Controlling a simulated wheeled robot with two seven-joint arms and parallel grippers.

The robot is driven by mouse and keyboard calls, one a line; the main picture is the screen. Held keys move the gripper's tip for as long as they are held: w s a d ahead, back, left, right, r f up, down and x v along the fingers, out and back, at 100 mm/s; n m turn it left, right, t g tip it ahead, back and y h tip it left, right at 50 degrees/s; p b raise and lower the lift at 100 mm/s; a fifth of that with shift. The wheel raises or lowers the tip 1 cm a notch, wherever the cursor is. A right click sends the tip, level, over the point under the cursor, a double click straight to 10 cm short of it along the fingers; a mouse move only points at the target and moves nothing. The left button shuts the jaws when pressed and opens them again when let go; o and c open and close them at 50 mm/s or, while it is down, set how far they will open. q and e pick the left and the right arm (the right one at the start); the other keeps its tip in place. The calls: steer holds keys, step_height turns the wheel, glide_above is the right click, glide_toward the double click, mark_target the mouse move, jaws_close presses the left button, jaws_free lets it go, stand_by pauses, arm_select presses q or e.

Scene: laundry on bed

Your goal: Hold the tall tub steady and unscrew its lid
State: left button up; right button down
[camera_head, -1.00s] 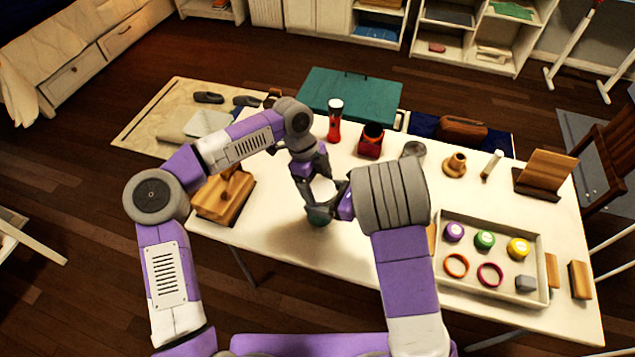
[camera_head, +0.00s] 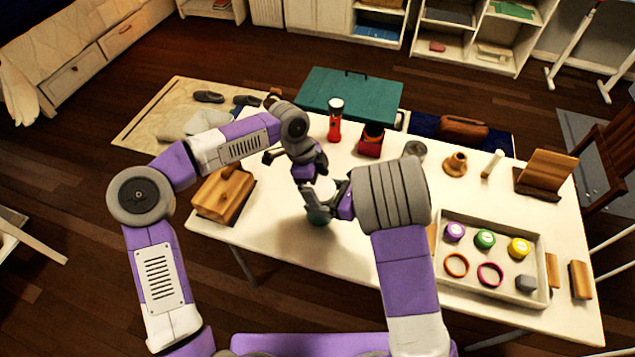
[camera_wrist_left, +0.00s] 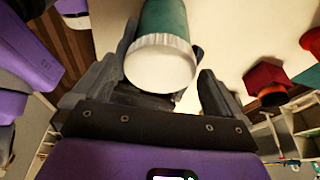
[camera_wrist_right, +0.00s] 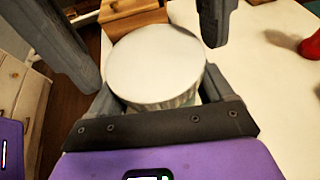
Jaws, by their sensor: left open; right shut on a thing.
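The tall tub has a teal body (camera_wrist_left: 168,20) and a white ribbed lid (camera_wrist_left: 160,65), which is on it. In the head view the tub's teal base (camera_head: 320,221) shows near the table's front; grippers cover much of the rest. My right gripper (camera_wrist_right: 165,100) is shut on the tub, a finger on each side below the lid (camera_wrist_right: 155,65). My left gripper (camera_head: 311,180) is open by the lid. In the left wrist view its fingers (camera_wrist_left: 165,85) stand apart on either side of the lid; whether they touch it is unclear.
A red flashlight (camera_head: 335,122) and red box (camera_head: 370,143) stand behind the grippers. A tray (camera_head: 490,292) with coloured lids and rings is right. The table's middle front (camera_head: 275,240) is clear.

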arm_select(q)
step_height(320, 180, up, 5)
steer(key=shift+f, duration=0.15)
steer(key=a+v, duration=0.1)
steer(key=v, duration=0.6)
steer(key=x, duration=1.2)
steer(key=shift+w+a, duration=0.1)
steer(key=c, duration=0.9)
steer(key=o, duration=0.9)
